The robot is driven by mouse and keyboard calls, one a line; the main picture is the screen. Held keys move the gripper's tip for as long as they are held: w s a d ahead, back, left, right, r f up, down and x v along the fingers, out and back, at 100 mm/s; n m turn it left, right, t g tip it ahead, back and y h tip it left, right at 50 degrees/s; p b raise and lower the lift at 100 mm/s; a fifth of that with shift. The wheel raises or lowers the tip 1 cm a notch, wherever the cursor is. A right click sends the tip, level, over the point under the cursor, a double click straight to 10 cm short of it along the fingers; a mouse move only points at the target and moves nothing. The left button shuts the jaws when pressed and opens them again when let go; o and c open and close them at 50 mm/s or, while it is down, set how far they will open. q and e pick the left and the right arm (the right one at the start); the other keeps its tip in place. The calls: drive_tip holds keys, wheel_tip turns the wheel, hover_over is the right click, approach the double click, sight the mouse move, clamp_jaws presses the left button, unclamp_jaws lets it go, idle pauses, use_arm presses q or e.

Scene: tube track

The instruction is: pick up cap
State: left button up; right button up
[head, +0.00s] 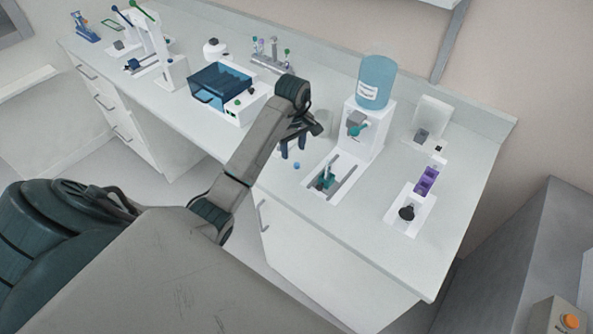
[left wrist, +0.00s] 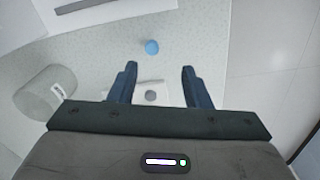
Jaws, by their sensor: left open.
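A small round blue cap (head: 297,166) lies on the light countertop, just by the fingertips of my left gripper (head: 293,152). In the left wrist view the cap (left wrist: 152,47) sits ahead of the fingertips, roughly in line with the gap between them and slightly left of its middle. My left gripper (left wrist: 159,69) is open, pointing down over the counter, with nothing held between its dark blue fingers. A white square piece with a grey round centre (left wrist: 151,95) shows between the fingers. My right gripper is not in view.
A greyish cylinder (left wrist: 45,94) stands left of the fingers in the left wrist view. A white slotted fixture (head: 336,178) and a blue bottle dispenser (head: 375,82) stand right of the cap. A blue-lidded box (head: 222,83) is to the left. The counter's front edge is close.

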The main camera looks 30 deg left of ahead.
sight(297, 164)
use_arm(q)
drive_tip(key=f, duration=0.1)
drive_tip(key=f+b, duration=0.1)
drive_tip(key=shift+w+f, duration=0.35)
drive_tip(key=shift+w, duration=0.05)
drive_tip(key=shift+d+f+b, duration=0.1)
drive_tip(key=shift+f+b, duration=0.2)
drive_tip(key=shift+b, duration=0.3)
drive_tip(key=shift+w+d+f+b, duration=0.1)
drive_tip(key=shift+d+f+b, duration=0.05)
drive_tip(key=shift+f+b, duration=0.85)
drive_tip(key=shift+w+f, duration=0.15)
drive_tip(key=shift+f, duration=0.8)
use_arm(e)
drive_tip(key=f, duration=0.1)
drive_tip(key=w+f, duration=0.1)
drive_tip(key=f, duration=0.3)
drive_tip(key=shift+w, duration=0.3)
use_arm(q)
drive_tip(key=shift+r, duration=0.1)
drive_tip(key=shift+c, duration=0.4)
drive_tip(key=c, duration=0.7)
drive_tip(key=shift+c, duration=0.2)
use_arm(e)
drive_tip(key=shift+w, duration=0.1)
